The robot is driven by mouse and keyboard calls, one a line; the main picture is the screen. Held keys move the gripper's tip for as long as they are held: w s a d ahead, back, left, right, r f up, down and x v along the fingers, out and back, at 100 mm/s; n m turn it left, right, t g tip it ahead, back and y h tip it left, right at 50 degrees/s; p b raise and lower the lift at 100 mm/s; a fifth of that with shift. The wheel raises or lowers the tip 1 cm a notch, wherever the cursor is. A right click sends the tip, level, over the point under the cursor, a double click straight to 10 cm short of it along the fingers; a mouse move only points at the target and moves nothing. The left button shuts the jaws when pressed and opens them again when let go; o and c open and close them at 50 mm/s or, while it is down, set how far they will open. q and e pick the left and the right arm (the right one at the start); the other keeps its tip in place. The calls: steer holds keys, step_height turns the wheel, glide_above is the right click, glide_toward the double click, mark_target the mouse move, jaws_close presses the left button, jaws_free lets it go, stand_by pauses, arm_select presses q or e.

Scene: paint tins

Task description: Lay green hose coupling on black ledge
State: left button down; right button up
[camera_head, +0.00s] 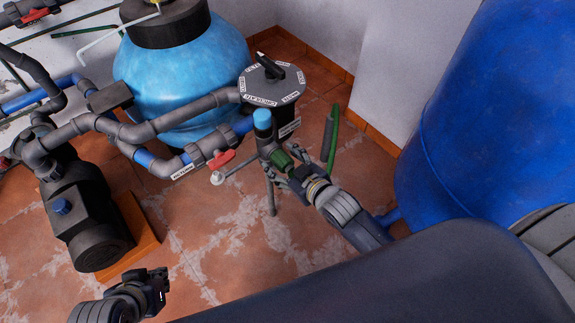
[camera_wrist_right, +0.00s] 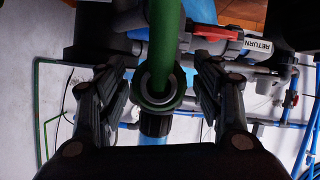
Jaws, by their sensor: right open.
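The green hose coupling (camera_head: 281,159) is in front of my right gripper (camera_head: 279,170) in the head view, beside a grey fitting with a light-blue top. In the right wrist view the green coupling (camera_wrist_right: 157,90) stands between the two spread fingers, with visible gaps on both sides. A dark ribbed collar is below its ring. My right gripper is open. My left gripper (camera_head: 156,287) is low at the left, over the floor and away from the coupling; its jaw opening is unclear. I cannot tell for sure which black surface is the ledge.
A dark valve head (camera_head: 272,84) with a labelled disc stands behind the coupling. Grey pipes, a red-handled valve (camera_head: 221,158) and a black pump (camera_head: 85,215) are to the left. A large blue barrel (camera_head: 480,110) is at the right. The middle floor (camera_head: 235,245) is clear.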

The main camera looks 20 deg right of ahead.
mark_target(289, 169)
steer(key=c, duration=1.3)
steer(key=shift+o, duration=0.2)
arm_select(q)
steer(key=shift+s, duration=0.1)
arm_select(e)
steer(key=shift+s, duration=0.15)
